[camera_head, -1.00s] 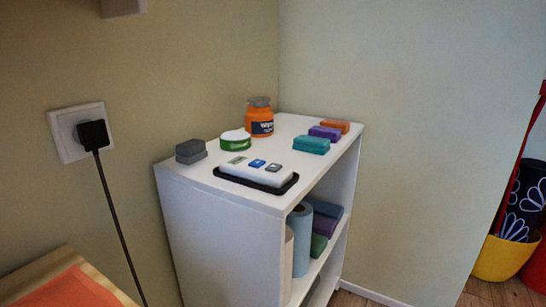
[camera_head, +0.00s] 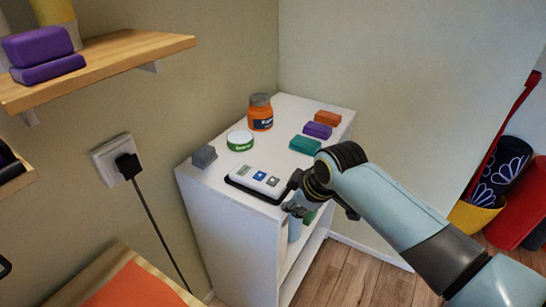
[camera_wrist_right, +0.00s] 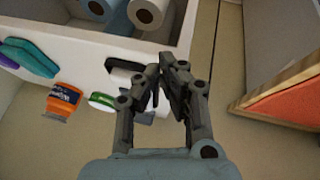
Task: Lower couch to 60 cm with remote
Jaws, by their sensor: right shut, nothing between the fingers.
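The remote (camera_head: 258,180) is white with a small display and blue and grey buttons. It lies in a black tray (camera_head: 236,187) on top of a white shelf unit (camera_head: 205,187). My right gripper (camera_head: 291,207) is at the tray's right front corner, fingers together and empty. In the right wrist view the gripper (camera_wrist_right: 170,62) hides most of the tray area; a dark edge (camera_wrist_right: 122,65) shows beside the fingers. An orange surface with a wooden edge (camera_head: 140,285) is at lower left; I cannot tell whether it is the couch.
A green-white tin (camera_head: 240,140), an orange jar (camera_head: 260,113), a grey block (camera_head: 204,156) and coloured blocks (camera_head: 317,130) stand on the unit. A wooden wall shelf (camera_head: 110,62) juts in at upper left. A plug and cable (camera_head: 129,166) are on the wall.

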